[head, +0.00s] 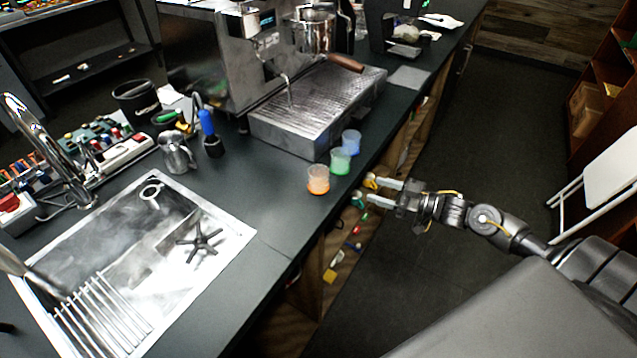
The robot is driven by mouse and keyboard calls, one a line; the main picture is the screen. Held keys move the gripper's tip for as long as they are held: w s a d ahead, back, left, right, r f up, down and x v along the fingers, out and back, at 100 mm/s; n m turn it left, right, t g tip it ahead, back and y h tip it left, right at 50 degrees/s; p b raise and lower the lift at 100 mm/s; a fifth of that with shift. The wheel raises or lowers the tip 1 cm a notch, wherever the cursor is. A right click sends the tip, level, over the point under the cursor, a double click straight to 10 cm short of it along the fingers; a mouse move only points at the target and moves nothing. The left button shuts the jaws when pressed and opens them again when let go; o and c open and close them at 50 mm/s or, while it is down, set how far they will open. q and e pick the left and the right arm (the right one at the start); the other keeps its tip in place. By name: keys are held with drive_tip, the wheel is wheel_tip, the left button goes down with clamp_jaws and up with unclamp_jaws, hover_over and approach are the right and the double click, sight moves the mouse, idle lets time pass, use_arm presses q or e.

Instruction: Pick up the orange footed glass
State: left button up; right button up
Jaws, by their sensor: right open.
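The orange footed glass (318,180) stands upright on the dark counter near its front edge. It is the nearest of three small coloured glasses in a row. The green glass (340,161) and the blue glass (351,141) stand just behind it to the right. My right gripper (368,190) comes in from the right, open and empty, its two fingers pointing left at the counter's edge. It is to the right of the orange glass and apart from it. My left gripper is not in view.
An espresso machine (215,50) with a metal drip tray (318,105) stands behind the glasses. A sink (150,262) is at the left, with a metal pitcher (177,153) behind it. Counter is clear between sink and orange glass. A white folding chair (610,170) stands at the right.

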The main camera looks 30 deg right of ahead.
sight(319, 179)
drive_tip(key=s+a+r+n+g+y, duration=0.35)
drive_tip(key=a+r, duration=0.25)
drive_tip(key=r, duration=0.4)
drive_tip(key=shift+t+y, duration=0.25)
drive_tip(key=shift+y, duration=0.2)
drive_tip(key=p+x, duration=0.1)
drive_tip(key=x, duration=0.2)
drive_tip(key=p+x, duration=0.1)
drive_tip(key=x, duration=0.3)
drive_tip(key=w+p+x, duration=0.1)
drive_tip(key=x, duration=0.2)
drive_tip(key=shift+w+d+f, duration=0.1)
drive_tip(key=shift+w+d, duration=0.05)
drive_tip(key=shift+d, duration=0.1)
drive_tip(key=shift+w+a+f, duration=0.1)
drive_tip(key=shift+w+a, duration=0.1)
drive_tip(key=shift+a, duration=0.1)
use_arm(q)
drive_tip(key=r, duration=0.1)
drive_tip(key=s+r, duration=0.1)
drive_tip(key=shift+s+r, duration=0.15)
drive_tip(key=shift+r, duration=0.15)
use_arm(e)
drive_tip(key=shift+c, duration=0.2)
drive_tip(key=c, duration=0.7)
